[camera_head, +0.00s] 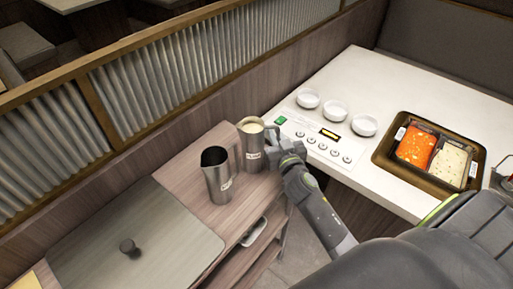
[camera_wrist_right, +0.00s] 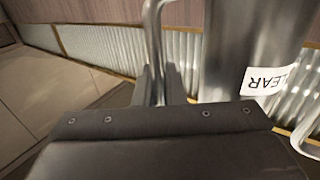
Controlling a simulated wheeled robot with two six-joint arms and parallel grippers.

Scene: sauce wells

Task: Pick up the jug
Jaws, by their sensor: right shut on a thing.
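A steel jug (camera_head: 251,152) with pale contents and a white label stands upright at the far right corner of the wooden cart, near the white counter. My right gripper (camera_head: 274,145) is at its handle side. In the right wrist view, the jug (camera_wrist_right: 235,50) shows a label reading CLEAR, and my right gripper (camera_wrist_right: 157,88) is shut on its handle. I cannot tell whether its base touches the cart. A second steel jug (camera_head: 217,178), with a dark inside and a label, stands left of it. My left gripper is out of view.
The wooden cart (camera_head: 182,167) also carries a flat lid with a knob (camera_head: 127,247). A corrugated partition (camera_head: 140,95) runs behind.

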